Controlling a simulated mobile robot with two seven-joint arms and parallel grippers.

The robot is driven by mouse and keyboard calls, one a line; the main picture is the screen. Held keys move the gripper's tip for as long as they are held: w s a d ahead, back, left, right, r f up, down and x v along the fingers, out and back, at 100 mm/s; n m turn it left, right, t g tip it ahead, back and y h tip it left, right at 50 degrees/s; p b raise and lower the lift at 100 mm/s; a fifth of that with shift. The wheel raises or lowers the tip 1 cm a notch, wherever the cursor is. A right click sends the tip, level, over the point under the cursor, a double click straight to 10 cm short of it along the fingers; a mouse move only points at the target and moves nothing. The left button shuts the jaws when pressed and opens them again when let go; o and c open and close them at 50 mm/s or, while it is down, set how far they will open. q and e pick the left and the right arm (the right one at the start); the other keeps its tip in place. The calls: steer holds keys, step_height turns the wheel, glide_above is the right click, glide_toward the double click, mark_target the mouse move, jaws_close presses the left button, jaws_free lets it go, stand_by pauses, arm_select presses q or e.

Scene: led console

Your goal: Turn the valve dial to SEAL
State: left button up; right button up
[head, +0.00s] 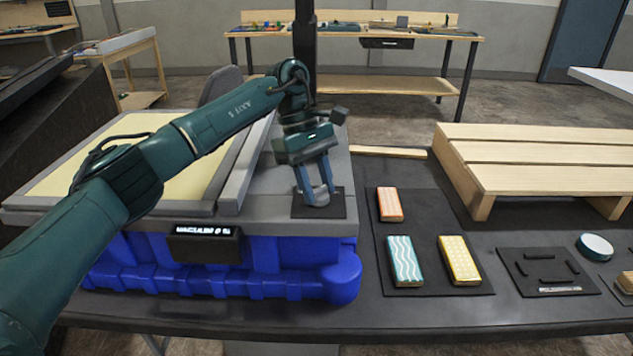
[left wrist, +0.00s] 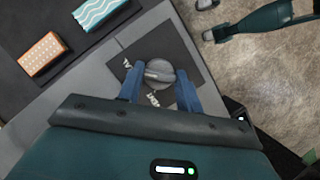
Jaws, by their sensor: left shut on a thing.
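The valve dial (left wrist: 158,74) is a round grey knob with a raised grip bar. It sits on a dark square plate (left wrist: 185,42) with white lettering, partly covered and too small to read. In the head view the dial (head: 317,196) and its plate (head: 336,206) are at the right end of the grey-topped console. My left gripper (head: 313,190) points down over the plate. Its blue fingers are shut on the dial, one on each side, as the left wrist view (left wrist: 160,95) also shows.
The console's display (head: 204,231) reads "VACUUM 0 %" above a blue base (head: 250,282). To the right, a dark mat (head: 425,215) holds orange, teal and yellow patterned blocks. A wooden pallet (head: 540,150) stands beyond. A round white-topped thing (head: 594,246) lies at far right.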

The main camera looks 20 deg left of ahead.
stand_by(0.3)
arm_select(q)
steer(key=o, duration=1)
steer(key=shift+r, duration=0.1)
steer(key=v, duration=1.1)
steer(key=shift+w+a+r+p, duration=0.1)
steer(key=shift+a+r+p, duration=0.05)
steer(key=shift+r+p, duration=0.25)
